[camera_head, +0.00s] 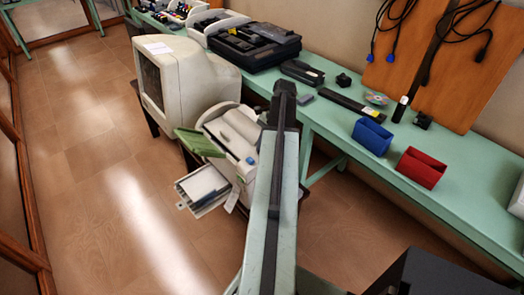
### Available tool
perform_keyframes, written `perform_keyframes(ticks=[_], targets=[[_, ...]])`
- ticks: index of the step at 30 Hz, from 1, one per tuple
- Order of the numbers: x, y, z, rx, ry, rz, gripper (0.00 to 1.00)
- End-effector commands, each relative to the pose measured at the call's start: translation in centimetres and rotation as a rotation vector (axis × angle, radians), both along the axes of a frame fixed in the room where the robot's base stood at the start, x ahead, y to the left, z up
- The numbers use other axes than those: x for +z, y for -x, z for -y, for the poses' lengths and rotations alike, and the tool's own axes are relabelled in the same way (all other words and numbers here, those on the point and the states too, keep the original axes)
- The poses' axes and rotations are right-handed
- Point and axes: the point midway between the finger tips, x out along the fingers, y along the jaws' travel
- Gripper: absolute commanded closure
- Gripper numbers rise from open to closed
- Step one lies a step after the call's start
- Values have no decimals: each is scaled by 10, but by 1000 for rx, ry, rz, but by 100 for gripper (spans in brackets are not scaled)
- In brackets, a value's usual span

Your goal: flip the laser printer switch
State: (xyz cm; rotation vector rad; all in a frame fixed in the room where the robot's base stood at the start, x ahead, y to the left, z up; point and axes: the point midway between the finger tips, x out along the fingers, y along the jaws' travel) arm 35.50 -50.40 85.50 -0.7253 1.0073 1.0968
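A white printer (238,127) stands low in front of the green bench, left of my arm. A green flap (198,142) sticks out from its left side, and an open tray with paper (202,184) juts out below. Its right side is partly hidden behind my arm. I cannot make out a power switch on it. My gripper (285,92) is at the far, dark end of my raised arm, in the picture above and right of the printer. Its fingers are too small and dark to tell open from shut, and nothing is visibly held.
A bulky old monitor (187,82) stands directly behind and left of the printer. The long green bench (325,120) carries a black machine (254,45), a blue box (372,136) and a red box (419,168). Cables hang on wooden boards (404,45). The tiled floor (100,170) at left is clear.

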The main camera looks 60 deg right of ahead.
Motion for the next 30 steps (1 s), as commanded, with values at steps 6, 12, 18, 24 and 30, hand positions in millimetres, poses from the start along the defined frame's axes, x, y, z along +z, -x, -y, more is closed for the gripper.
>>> perform_keyframes(ticks=[6, 12, 18, 24, 30], targets=[[0, -2, 0, 0, 4, 6, 66], [0, -1, 0, -1, 4, 3, 53], [2, -1, 1, -1, 4, 2, 53], [26, 1, 8, -1, 4, 2, 53], [63, 5, 22, 0, 4, 2, 53]])
